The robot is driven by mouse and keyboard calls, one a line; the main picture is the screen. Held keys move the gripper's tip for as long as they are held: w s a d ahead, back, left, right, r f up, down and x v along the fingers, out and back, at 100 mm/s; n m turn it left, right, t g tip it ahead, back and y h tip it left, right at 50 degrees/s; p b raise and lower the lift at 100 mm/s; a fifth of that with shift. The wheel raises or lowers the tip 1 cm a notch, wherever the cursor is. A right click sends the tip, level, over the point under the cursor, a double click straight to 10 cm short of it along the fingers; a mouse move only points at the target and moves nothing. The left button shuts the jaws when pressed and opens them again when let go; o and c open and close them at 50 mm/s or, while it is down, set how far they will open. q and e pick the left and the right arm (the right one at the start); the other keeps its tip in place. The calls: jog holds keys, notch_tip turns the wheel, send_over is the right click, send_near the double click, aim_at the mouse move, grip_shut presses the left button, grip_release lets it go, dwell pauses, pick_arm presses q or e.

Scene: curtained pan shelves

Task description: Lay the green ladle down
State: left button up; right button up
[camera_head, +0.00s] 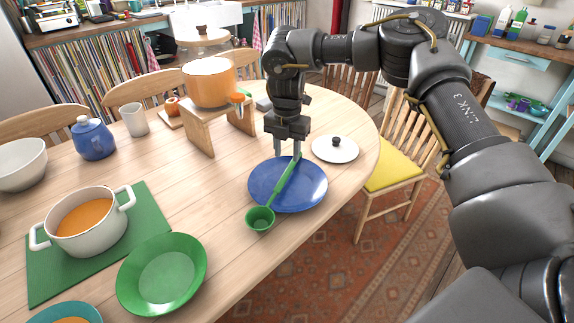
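The green ladle (284,184) lies across the blue plate (312,190) on the wooden table. Its cup (260,218) sits at the plate's near left edge, and its handle slants up and right across the plate. My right gripper (287,153) points down above the far part of the plate, by the handle's far end. Its two fingers are apart with a gap between them. The handle's end shows at the right fingertip; whether they touch I cannot tell. My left gripper is not in view.
A white lid (335,149) lies right of the plate. An orange pot (209,82) stands on a wooden stand (196,132) behind. A green bowl (160,275) and a white soup pot (88,222) on a green mat (45,284) are at left. A yellow-seated chair (388,178) stands right of the table.

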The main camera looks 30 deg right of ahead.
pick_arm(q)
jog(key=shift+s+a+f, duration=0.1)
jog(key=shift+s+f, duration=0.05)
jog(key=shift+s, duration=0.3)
pick_arm(e)
notch_tip(320, 180, up, 4)
jog(key=shift+f, duration=0.2)
